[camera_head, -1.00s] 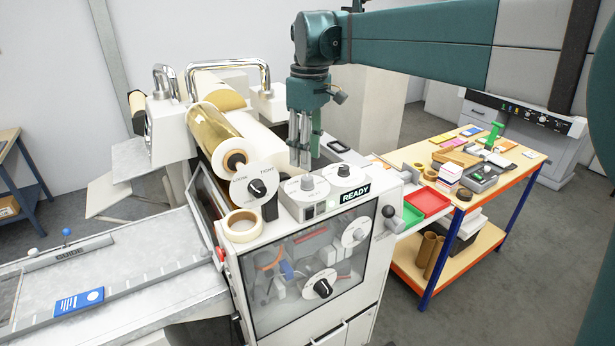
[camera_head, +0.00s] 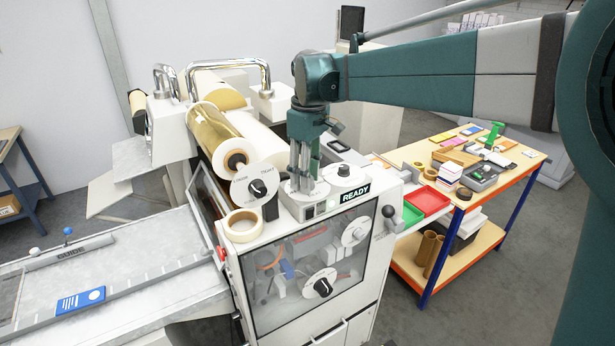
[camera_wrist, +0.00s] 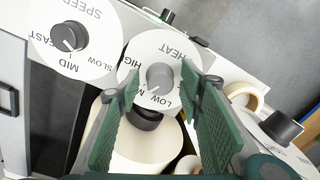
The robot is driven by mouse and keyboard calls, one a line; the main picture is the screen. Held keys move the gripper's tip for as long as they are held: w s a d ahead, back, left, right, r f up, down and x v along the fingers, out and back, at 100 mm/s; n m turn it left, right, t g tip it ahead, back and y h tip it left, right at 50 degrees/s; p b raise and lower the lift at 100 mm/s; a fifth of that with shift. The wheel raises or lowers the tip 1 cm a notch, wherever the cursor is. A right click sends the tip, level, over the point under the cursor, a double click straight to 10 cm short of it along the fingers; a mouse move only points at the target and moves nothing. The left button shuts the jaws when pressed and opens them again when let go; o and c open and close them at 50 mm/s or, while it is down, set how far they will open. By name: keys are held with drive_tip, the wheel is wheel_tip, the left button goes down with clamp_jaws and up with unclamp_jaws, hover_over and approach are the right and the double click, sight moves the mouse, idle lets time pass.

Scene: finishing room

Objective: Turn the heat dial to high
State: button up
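The heat dial (camera_wrist: 160,75) is a white disc marked HEAT, with LOW and partly covered other labels, and a grey knob at its centre. Its knob's exact setting is hard to read. In the head view the dial (camera_head: 311,192) sits on top of the machine, partly hidden by my gripper (camera_head: 304,178). My gripper (camera_wrist: 163,85) is open, pointing down at the dial. Its green fingers stand on either side of the grey knob in the wrist view, with visible gaps to it. Whether the fingertips reach down to knob height is unclear.
A SPEED dial (camera_wrist: 70,35) with a black knob is beside the heat dial. A tension dial (camera_head: 257,187), tape roll (camera_head: 242,225) and gold foil roll (camera_head: 218,135) are close by on the left. The READY display (camera_head: 355,193) is on the machine's front edge.

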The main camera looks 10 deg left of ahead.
drive_tip(key=c, duration=0.9)
drive_tip(key=shift+m, duration=0.5)
drive_tip(key=m+b, duration=0.1)
drive_tip(key=m, duration=0.4)
drive_tip(key=shift+b, duration=0.3)
drive_tip(key=m, duration=0.6)
drive_tip(key=shift+b, duration=0.4)
drive_tip(key=o, duration=0.9)
